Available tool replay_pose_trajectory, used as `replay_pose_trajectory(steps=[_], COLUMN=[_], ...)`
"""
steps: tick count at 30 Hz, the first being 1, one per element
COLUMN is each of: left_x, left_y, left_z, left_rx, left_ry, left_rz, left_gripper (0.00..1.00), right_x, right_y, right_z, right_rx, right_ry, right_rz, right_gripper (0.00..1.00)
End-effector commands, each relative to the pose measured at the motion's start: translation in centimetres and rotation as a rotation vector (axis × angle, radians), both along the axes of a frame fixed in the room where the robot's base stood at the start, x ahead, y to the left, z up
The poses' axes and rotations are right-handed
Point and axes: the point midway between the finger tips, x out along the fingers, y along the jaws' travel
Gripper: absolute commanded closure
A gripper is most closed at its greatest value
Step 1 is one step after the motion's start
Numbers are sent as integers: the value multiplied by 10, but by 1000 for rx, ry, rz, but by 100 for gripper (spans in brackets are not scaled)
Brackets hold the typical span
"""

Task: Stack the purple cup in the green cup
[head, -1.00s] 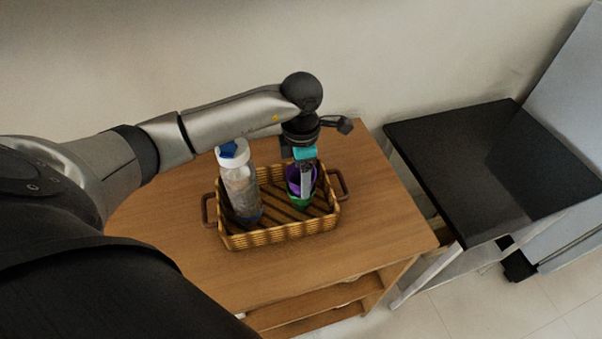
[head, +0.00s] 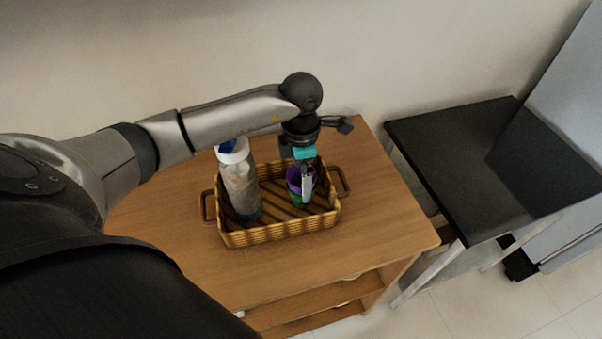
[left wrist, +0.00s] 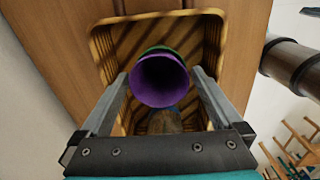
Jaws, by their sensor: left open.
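The purple cup (left wrist: 159,80) sits inside the green cup, and its open mouth faces the camera in the left wrist view. The green cup's rim (left wrist: 160,49) shows just behind it. In the head view the purple cup (head: 293,174) shows above the green cup (head: 293,190), inside the wicker basket. My left gripper (head: 306,186) is open over the basket, pointing down. In the left wrist view its fingers (left wrist: 159,78) stand on either side of the purple cup, with gaps. My right gripper is not in view.
The wicker basket (head: 280,238) stands on a wooden table (head: 180,255). A bottle with a blue and white top (head: 240,188) stands in the basket's left part. A black-topped table (head: 490,165) is to the right. The wooden table's front is clear.

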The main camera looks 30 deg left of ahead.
Motion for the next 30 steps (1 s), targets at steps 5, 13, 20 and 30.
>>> replay_pose_trajectory(steps=[5,13,20,30], left_x=[0,2,2,0], left_y=[0,0,0,0], left_z=[12,71,114,133], left_rx=[-1,1,-1,-1], left_ry=[-1,-9,-6,-1], left_rz=[0,-1,-1,0], left_gripper=[0,0,0,0], right_x=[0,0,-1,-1], right_y=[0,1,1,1], right_z=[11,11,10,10], right_rx=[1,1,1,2], right_ry=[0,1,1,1], right_rz=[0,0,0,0], right_gripper=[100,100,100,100])
